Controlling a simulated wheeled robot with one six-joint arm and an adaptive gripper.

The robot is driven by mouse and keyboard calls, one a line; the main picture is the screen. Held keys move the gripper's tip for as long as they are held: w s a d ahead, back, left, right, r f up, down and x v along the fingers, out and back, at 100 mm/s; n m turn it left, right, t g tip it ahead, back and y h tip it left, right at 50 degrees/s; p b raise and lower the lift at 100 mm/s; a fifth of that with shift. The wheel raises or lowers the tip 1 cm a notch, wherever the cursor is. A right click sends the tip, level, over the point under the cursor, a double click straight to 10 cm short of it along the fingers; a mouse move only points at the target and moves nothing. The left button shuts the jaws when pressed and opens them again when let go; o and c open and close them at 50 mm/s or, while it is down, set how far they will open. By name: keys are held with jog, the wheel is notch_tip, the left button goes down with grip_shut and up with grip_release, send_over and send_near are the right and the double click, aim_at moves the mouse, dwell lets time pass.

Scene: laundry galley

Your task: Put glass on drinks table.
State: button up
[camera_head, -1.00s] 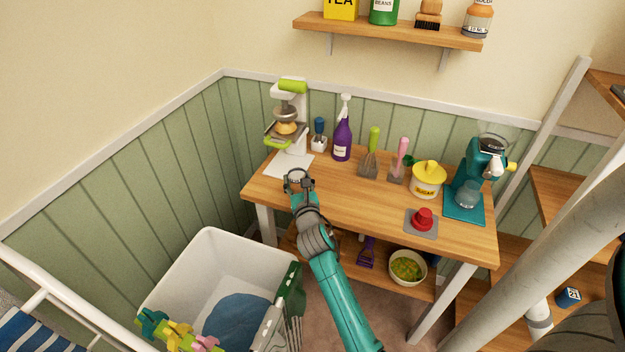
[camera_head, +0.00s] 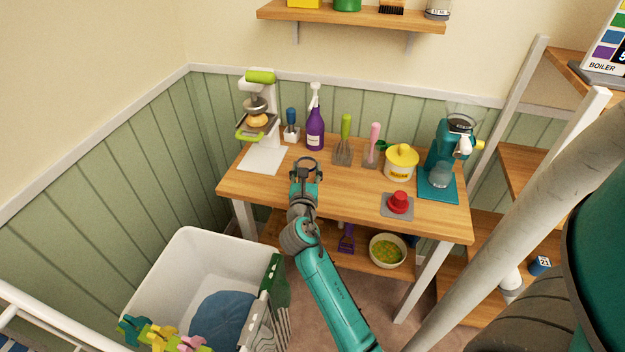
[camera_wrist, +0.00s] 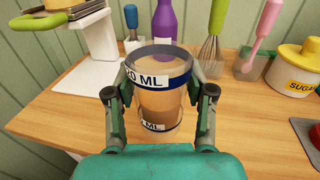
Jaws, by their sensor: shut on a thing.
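A clear glass (camera_wrist: 160,95) with a dark blue band and a white label marked in ML is between the fingers of my gripper (camera_wrist: 160,100) in the wrist view. The fingers are shut on its sides and it stands upright. In the head view my gripper (camera_head: 306,168) is over the front left part of the wooden table (camera_head: 345,195). The glass is hard to make out there. I cannot tell whether its base touches the tabletop.
A white laundry bin (camera_head: 180,265) stands in front at left.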

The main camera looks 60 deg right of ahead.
jog(key=shift+f, duration=2.3)
jog(key=shift+f, duration=0.15)
jog(key=o, duration=1.4)
jog(key=v, duration=1.2)
